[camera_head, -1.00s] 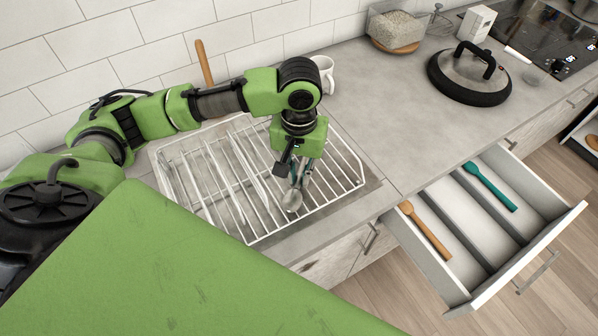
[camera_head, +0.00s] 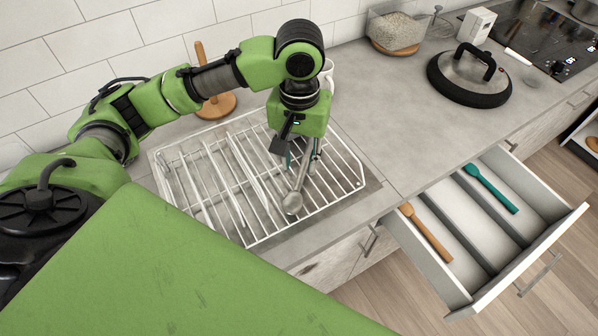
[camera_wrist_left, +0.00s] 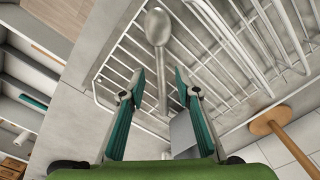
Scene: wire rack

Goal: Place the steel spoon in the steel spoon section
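The steel spoon (camera_head: 293,203) lies on the right part of the white wire rack (camera_head: 250,243), its bowl toward the rack's front edge. My left gripper (camera_head: 301,168) is above the spoon's handle, pointing down. In the left wrist view, the gripper (camera_wrist_left: 160,76) has its teal fingers wide apart, and the spoon (camera_wrist_left: 158,28) shows between them without visible finger contact. The open drawer (camera_head: 468,222) has three sections: a wooden utensil (camera_head: 427,232) in the left, nothing in the middle (camera_head: 460,215), a teal utensil (camera_head: 491,188) in the right. My right gripper is not in view.
A wooden holder (camera_head: 216,106) stands behind the rack, and a white mug (camera_head: 328,70) is partly hidden behind my arm. A lidded pan (camera_head: 469,75) sits on the counter at the right. The counter between rack and pan is clear.

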